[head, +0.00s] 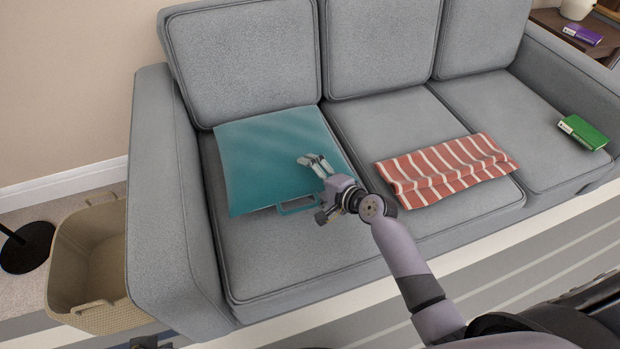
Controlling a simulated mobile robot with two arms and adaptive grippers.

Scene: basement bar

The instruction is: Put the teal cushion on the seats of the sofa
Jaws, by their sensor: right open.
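The teal cushion (268,152) lies flat on the left seat of the grey sofa (290,255), its far edge close to the left back cushion. A teal loop handle (297,208) sticks out from its near edge. My right gripper (318,162) is over the near right part of the cushion, with its jaws open and nothing between them. I cannot tell whether the fingertips touch the fabric. My right arm comes in from the lower right and hides part of the sofa front.
A red and white striped cloth (447,168) lies on the middle seat. A green book (583,132) is at the right seat's edge. A beige basket (92,262) stands left of the sofa, beside a dark lamp base (27,247). A side table with a purple book (583,34) is at the upper right.

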